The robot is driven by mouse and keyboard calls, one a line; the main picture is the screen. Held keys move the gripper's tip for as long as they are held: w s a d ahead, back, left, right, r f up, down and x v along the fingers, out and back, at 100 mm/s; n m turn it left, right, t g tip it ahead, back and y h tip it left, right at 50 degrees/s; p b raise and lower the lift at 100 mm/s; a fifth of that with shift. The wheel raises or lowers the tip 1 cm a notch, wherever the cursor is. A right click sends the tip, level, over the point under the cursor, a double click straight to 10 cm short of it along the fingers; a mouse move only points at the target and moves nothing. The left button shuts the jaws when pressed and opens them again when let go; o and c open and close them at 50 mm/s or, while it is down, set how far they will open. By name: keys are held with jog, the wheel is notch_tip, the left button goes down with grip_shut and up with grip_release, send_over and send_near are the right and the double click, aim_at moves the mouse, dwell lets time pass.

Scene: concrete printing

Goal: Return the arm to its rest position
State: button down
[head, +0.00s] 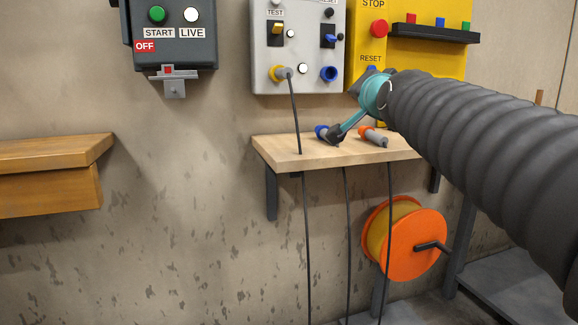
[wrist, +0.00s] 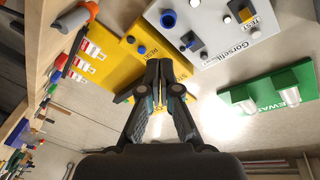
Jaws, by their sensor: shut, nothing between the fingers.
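My arm, in a ribbed dark grey sleeve (head: 480,150), reaches in from the right in the head view, in front of the yellow panel and the right end of the shelf. A teal joint (head: 375,93) of mine shows at its far end. The sleeve partly hides what lies beyond it. In the wrist view my gripper (wrist: 158,64) has its dark fingers brought together with nothing between them. The yellow panel (wrist: 134,63) lies behind the fingertips in that view.
A wooden shelf (head: 285,158) carries an orange-ended plug (head: 373,137) and a blue-ended plug (head: 322,131) close to my arm. An orange cable reel (head: 417,244) stands below. Cables hang under the shelf.

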jog(key=s+d+f+n+g, duration=0.1)
jog(key=s+f+n+g, duration=0.3)
jog(key=s+f, duration=1.1)
jog(key=s+d+f+n+g+h+p, duration=0.1)
jog(key=s+f+n+g, duration=0.3)
jog(key=s+f+g, duration=0.4)
jog(key=s+f, duration=0.3)
jog(key=f, duration=0.4)
jog(key=s+f, duration=0.4)
jog(key=f, duration=0.3)
jog(key=shift+s+d+f+p, duration=0.15)
jog(key=shift+s+f+p, duration=0.05)
jog(key=shift+f+p, duration=0.1)
